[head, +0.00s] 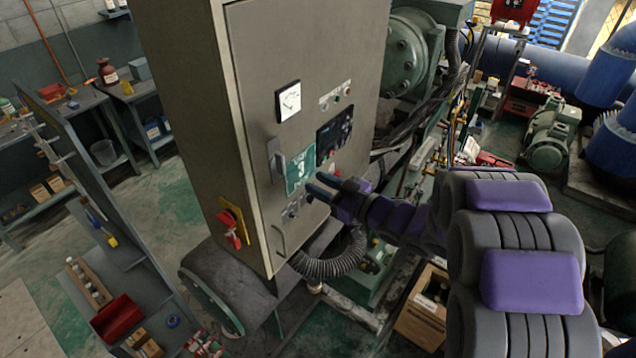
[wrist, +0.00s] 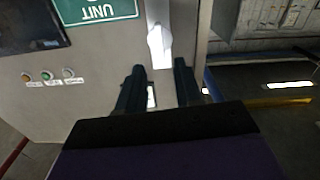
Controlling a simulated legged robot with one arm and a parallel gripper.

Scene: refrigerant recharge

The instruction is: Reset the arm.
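My gripper (head: 318,187) is in front of the grey control cabinet (head: 190,110), close to its door, just below the green unit sign (head: 300,170). In the wrist view my gripper (wrist: 159,68) has its two dark fingers apart, with nothing held between them. The pale door handle (wrist: 158,40) shows beyond the fingertips, and a small bright plate (wrist: 151,97) shows between the fingers. I cannot tell whether a finger touches the door. My purple and grey arm (head: 400,215) reaches in from the right.
A corrugated hose (head: 335,262) runs below the cabinet. Shelving (head: 100,200) stands at left.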

